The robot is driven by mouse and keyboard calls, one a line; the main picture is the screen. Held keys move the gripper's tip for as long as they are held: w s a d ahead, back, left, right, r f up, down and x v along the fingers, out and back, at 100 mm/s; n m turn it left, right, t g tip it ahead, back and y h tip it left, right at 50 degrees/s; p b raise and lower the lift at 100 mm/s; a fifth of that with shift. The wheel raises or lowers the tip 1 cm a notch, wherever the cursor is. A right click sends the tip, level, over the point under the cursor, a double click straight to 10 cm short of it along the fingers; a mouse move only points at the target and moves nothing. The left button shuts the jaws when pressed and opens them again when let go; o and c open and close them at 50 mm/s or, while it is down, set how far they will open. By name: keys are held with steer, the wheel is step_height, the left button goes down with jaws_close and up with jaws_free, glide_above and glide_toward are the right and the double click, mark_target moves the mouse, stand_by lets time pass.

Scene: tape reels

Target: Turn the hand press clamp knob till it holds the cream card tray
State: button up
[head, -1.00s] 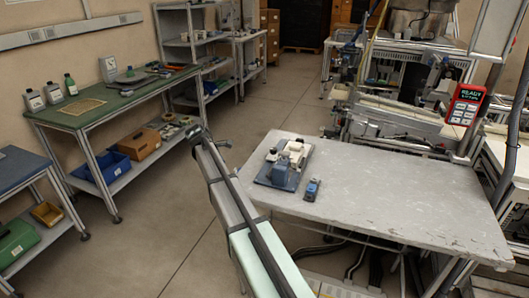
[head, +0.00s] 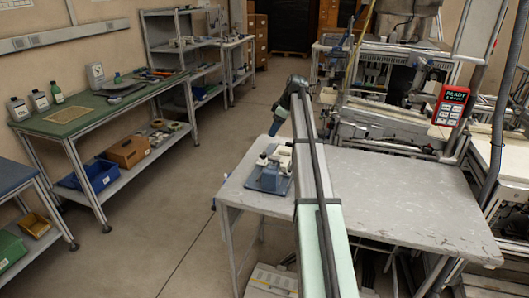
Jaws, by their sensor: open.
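The hand press (head: 270,179) stands on the near left part of the grey table, with a blue base and pale upper parts. At this size I cannot single out its clamp knob, or tell the cream card tray from the other pale parts. My gripper (head: 274,131) hangs at the far end of my arm, above and beyond the press in the picture, and looks apart from it. Its jaws are open, though the fingers are too small to make out clearly. My arm covers the table just right of the press.
The grey table (head: 405,205) is clear to the right of my arm. A red display (head: 451,105) stands beyond its far right corner. Machinery stands behind the table. A green-topped bench (head: 100,108) with bottles is at the left, across open floor (head: 185,215).

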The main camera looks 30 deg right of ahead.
mark_target(263, 153)
steer(key=x, duration=1.3)
steer(key=shift+w+f, duration=0.1)
steer(key=shift+f, duration=0.15)
steer(key=c, duration=1)
steer(key=shift+c, duration=0.2)
